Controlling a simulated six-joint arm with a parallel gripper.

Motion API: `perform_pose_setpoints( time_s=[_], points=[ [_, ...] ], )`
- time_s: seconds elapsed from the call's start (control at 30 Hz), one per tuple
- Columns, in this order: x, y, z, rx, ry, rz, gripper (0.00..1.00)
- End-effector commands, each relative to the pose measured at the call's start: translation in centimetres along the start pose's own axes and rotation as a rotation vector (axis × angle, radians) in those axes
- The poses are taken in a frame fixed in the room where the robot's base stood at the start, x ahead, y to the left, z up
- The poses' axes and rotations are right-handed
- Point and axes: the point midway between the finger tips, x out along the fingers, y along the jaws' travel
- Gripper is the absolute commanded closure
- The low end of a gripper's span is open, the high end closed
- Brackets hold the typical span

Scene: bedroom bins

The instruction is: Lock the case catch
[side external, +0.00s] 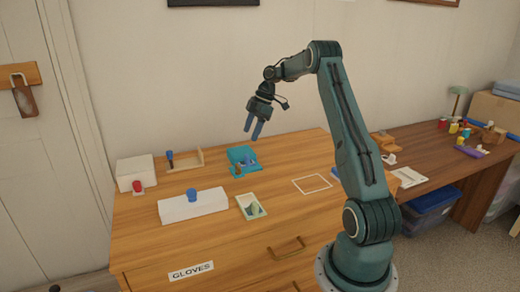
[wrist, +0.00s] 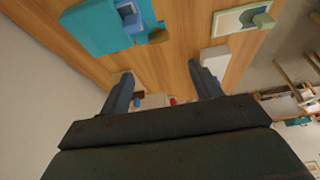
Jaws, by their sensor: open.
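A teal case (side external: 236,155) sits on the wooden dresser top, towards the back. It has a blue part (side external: 250,162) on it that may be the catch; whether it is locked is too small to tell. My gripper (side external: 251,134) hangs in the air above the case, pointing down, its two blue fingers apart with nothing between them. In the wrist view the teal case (wrist: 88,28) is at the upper left, with its blue part (wrist: 130,18) beyond my open fingers (wrist: 163,78). My gripper does not appear to touch the case.
A white block with a blue knob (side external: 192,195), a small framed panel (side external: 244,200), a white box (side external: 133,166) with a red knob, and a wooden stand (side external: 196,160) surround the case. A white square outline (side external: 312,184) marks bare dresser top to the right.

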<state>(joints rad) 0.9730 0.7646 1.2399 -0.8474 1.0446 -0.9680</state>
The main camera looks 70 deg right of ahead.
Motion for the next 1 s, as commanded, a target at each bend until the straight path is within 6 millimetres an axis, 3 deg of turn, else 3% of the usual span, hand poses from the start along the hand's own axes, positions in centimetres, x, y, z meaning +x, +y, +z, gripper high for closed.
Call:
perform_pose_setpoints(
  time_s=[0.47,1.0],
  points=[
    [1.1,0.1,0.2,-0.003,0.003,-0.002,0.36],
    [8.3,0.1,0.2,-0.003,0.002,-0.004,0.36]
  ],
)
